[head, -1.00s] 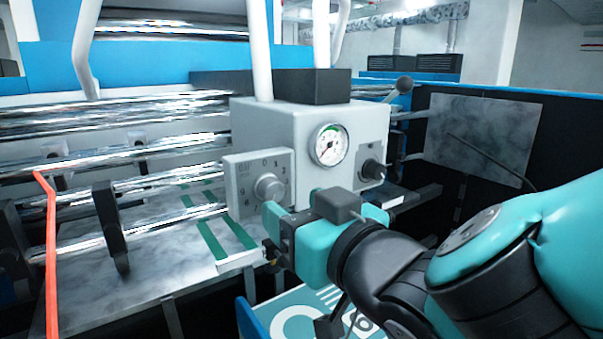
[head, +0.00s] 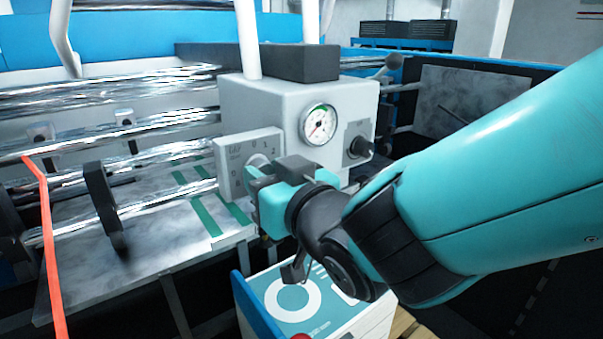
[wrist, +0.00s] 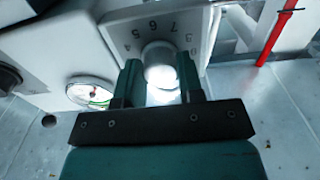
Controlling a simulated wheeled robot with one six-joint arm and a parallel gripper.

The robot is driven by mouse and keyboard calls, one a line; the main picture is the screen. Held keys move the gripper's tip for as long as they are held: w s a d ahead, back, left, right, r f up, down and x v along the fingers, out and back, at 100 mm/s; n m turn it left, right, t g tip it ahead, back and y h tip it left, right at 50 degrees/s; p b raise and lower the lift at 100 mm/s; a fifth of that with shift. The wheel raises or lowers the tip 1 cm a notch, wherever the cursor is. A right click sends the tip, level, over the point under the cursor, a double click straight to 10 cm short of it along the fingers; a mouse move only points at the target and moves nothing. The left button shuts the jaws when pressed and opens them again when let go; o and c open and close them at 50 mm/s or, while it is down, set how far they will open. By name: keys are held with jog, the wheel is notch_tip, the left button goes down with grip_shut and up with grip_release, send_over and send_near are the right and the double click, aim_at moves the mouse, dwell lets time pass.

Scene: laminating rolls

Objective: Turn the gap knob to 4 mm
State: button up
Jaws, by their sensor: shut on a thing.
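The gap knob (wrist: 160,68) is a round grey knob on a light grey dial plate (head: 236,147) with numbers around it. The plate is on the front of the grey machine box. In the wrist view the knob sits between the two teal fingers of my gripper (wrist: 160,82), which is shut on it. In the head view my gripper (head: 255,180) reaches the plate from the right and hides most of the knob. Some numbers show above the knob, but I cannot tell which one the knob points at.
A round pressure gauge (head: 318,125) and a smaller black knob (head: 361,147) are on the box, right of the plate. Shiny rollers (head: 120,135) run to the left. A red bar (head: 48,240) stands at the far left. A labelled box (head: 290,300) is below my gripper.

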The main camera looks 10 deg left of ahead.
jog(key=n+b, duration=1.2)
jog(key=n, duration=0.5)
jog(key=shift+n, duration=0.3)
jog(key=shift+r, duration=0.1)
dwell(0.4)
jog(key=o, duration=0.9)
jog(key=shift+d, duration=0.1)
